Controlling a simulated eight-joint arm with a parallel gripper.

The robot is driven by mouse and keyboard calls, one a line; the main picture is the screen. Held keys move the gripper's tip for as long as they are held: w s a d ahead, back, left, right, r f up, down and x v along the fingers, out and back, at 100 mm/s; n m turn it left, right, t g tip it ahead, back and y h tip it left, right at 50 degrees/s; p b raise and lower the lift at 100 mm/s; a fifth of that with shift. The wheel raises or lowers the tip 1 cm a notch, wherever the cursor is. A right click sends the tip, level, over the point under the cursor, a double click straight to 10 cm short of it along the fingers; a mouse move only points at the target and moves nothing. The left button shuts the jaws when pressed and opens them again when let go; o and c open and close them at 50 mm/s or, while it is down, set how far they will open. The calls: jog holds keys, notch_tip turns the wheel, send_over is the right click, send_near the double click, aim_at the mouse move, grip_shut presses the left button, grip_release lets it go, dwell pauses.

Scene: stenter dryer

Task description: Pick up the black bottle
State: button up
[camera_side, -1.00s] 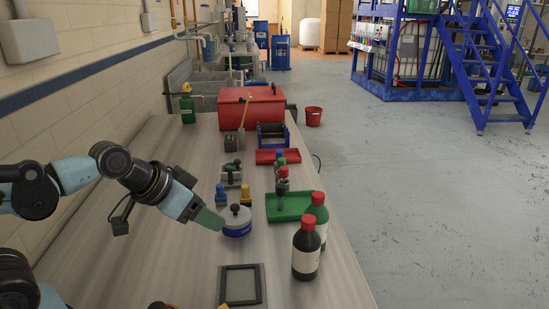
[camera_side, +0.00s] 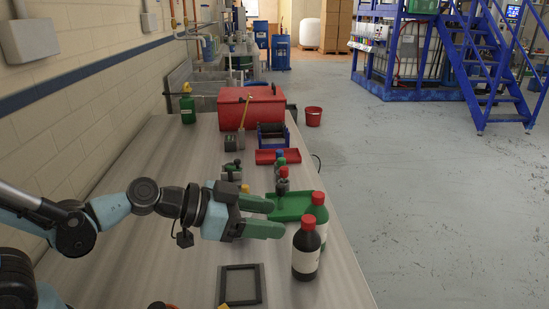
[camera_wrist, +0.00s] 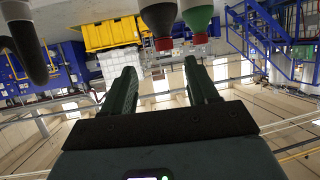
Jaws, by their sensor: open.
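The black bottle (camera_side: 306,251) has a red cap and a pale label. It stands upright near the right edge of the table in the side view. A green bottle (camera_side: 319,213) with a red cap stands just behind it. My gripper (camera_side: 279,217) is open and empty, its green fingers pointing right toward the two bottles, short of them. In the wrist view the black bottle (camera_wrist: 158,18) and the green bottle (camera_wrist: 197,16) appear upside down beyond the open fingers (camera_wrist: 160,90). My gripper hides the round white pot area behind it in the side view.
A dark square frame (camera_side: 241,286) lies on the table (camera_side: 200,270) in front of my gripper. A green tray (camera_side: 290,206) lies behind the fingers, and a red tray (camera_side: 277,156) and red toolbox (camera_side: 250,107) stand farther back. The table's right edge is close to the black bottle.

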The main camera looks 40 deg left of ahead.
aim_at(308, 223)
jog(key=shift+x, duration=2.15)
jog(key=shift+w+d+f, duration=0.2)
jog(key=shift+w+f, duration=0.25)
jog(key=shift+w, duration=0.15)
jog(key=shift+w+d+f, duration=0.25)
jog(key=shift+w+f, duration=0.2)
jog(key=shift+w, duration=0.2)
jog(key=shift+x, duration=1.15)
grip_shut()
